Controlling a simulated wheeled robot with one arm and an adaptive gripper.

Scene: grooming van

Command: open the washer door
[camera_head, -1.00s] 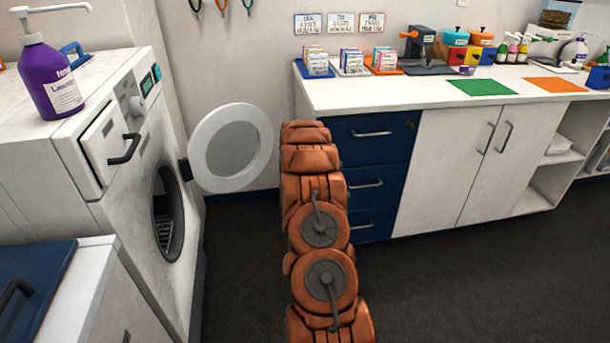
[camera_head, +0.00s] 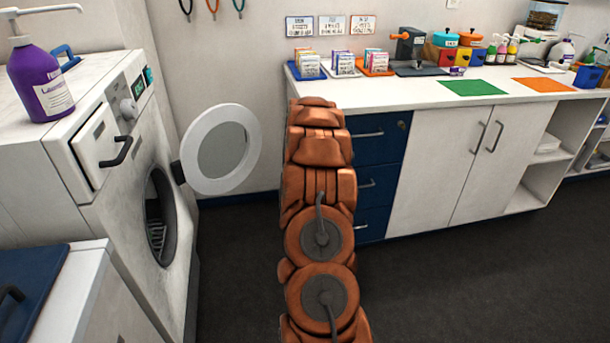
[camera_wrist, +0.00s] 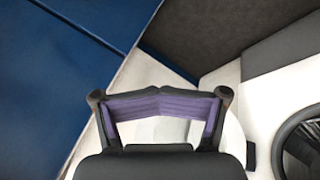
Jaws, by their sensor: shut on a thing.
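The white washer (camera_head: 125,200) stands at the left with its dark round opening (camera_head: 160,217) exposed. In the head view my orange arm is just right of the door and hides my gripper. In the wrist view my gripper (camera_wrist: 157,104) has its purple fingers drawn together over the white door (camera_wrist: 233,136). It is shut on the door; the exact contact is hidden. The opening also shows at the lower right (camera_wrist: 306,140).
A counter (camera_head: 420,103) with blue drawers (camera_head: 375,150) stands behind and right of my arm. A purple pump bottle (camera_head: 40,80) stands on the washer. A blue-topped unit (camera_head: 35,285) is at the lower left. Dark floor (camera_head: 450,275) is clear at the right.

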